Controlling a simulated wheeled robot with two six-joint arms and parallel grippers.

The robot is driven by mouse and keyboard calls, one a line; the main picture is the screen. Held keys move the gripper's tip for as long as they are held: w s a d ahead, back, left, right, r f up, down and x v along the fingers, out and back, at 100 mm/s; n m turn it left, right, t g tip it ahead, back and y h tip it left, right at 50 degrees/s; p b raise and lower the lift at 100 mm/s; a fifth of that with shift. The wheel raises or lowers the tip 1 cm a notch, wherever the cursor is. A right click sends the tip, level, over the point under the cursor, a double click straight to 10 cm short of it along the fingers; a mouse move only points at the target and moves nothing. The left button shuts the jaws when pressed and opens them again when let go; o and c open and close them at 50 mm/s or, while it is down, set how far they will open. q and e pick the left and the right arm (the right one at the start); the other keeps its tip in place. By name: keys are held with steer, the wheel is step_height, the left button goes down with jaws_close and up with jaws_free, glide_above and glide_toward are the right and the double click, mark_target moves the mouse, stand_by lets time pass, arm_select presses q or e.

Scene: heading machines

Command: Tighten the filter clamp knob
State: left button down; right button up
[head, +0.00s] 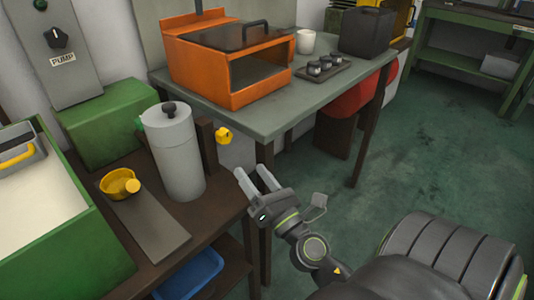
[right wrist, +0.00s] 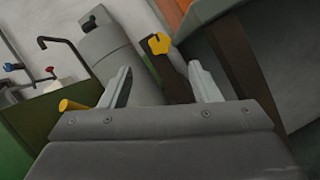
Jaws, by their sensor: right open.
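The yellow clamp knob (head: 224,136) sticks out from a dark brown upright post (head: 206,148) beside the grey filter cylinder (head: 173,150). In the right wrist view the yellow knob (right wrist: 159,43) shows above and between the finger tips, with the grey cylinder (right wrist: 120,68) to its left. My right gripper (head: 256,178) is open and empty, below and to the right of the knob, apart from it. Its two fingers also frame the post in the right wrist view (right wrist: 160,78). My left gripper is not in view.
A green tank (head: 60,235) is at the left. A grey table (head: 262,122) with an orange box (head: 228,62) stands behind. A blue bin (head: 190,275) is below. Green floor is open at right.

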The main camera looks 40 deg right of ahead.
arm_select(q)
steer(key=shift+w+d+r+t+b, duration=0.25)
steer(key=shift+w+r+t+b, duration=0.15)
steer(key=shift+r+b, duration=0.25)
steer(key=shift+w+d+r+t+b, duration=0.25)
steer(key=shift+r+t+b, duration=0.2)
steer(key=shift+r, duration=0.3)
arm_select(e)
steer(key=shift+v, duration=2.3)
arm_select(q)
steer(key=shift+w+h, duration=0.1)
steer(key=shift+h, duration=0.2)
